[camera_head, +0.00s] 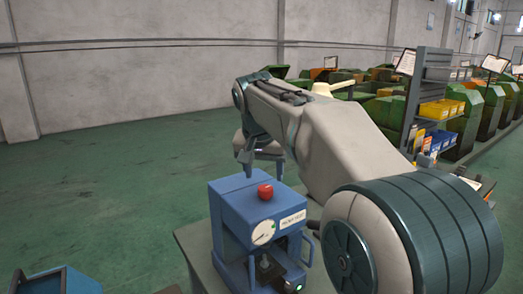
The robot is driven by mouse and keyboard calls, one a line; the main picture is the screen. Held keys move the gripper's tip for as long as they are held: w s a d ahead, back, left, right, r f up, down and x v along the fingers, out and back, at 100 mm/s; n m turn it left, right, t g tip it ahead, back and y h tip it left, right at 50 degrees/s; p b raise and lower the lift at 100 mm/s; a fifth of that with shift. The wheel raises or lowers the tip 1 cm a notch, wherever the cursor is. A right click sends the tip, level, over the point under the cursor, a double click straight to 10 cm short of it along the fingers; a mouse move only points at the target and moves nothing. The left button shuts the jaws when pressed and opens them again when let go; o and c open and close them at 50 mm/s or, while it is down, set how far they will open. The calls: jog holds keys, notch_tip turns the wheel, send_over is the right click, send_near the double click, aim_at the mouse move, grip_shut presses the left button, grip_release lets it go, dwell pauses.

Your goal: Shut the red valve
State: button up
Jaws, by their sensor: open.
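The red valve (265,191) is a small red knob on the top front edge of a blue box-shaped machine (230,215). A round white dial and a white label sit on the machine's front, below the knob. My gripper (264,171) hangs pointing down over the top of the machine, just behind and above the knob in the picture. Its two fingers are apart with nothing seen between them. I cannot tell the exact gap between the fingers and the knob. My arm hides part of the area right of the machine.
The machine stands on a grey table (196,250). Another blue object (60,280) shows at the bottom left. A shelf with yellow bins (440,110) and several green machines stand at the back right. The green floor at the left is clear up to the wall.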

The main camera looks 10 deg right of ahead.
jog(key=v, duration=0.8)
jog(key=shift+r, duration=0.25)
